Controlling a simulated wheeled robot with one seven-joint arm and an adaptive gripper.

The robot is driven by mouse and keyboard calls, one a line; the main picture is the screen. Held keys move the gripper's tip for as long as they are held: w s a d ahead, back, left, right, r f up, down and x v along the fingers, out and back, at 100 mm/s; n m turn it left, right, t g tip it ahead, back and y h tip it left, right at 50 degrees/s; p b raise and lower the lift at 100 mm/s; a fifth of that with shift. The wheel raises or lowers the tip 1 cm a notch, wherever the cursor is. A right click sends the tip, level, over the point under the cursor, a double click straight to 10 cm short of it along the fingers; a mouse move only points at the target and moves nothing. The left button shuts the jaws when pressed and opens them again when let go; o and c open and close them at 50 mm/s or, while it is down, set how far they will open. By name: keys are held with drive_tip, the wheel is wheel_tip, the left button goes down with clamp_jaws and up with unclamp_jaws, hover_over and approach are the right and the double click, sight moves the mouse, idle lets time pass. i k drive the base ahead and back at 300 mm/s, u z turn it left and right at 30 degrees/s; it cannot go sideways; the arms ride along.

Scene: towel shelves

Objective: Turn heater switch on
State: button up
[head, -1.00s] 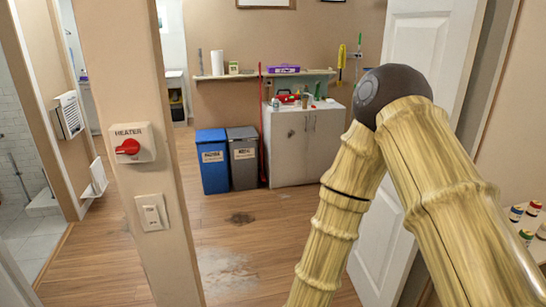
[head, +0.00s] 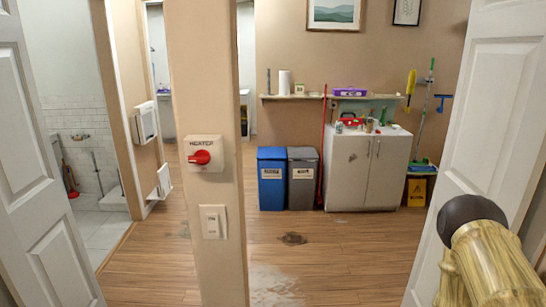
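The heater switch (head: 204,154) is a white plate marked HEATER with a red rotary knob (head: 200,157). It is fixed to a narrow beige wall post (head: 208,60) left of centre in the head view. The knob's handle points to the left. My arm shows at the lower right, with a bamboo-like surface and a dark rounded joint. My gripper is out of view, and nothing of mine touches the switch.
A light switch (head: 213,221) is below the heater switch. White doors stand at the left (head: 45,170) and right (head: 470,130). Blue (head: 272,190) and grey (head: 302,197) bins and a white cabinet (head: 365,185) stand behind. Stains (head: 292,238) mark the wooden floor.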

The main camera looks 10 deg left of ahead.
sight(202, 157)
drive_tip(key=k, duration=0.5)
drive_tip(key=z, duration=1.5)
drive_tip(key=i, duration=0.5)
drive_tip(key=u, duration=1.5)
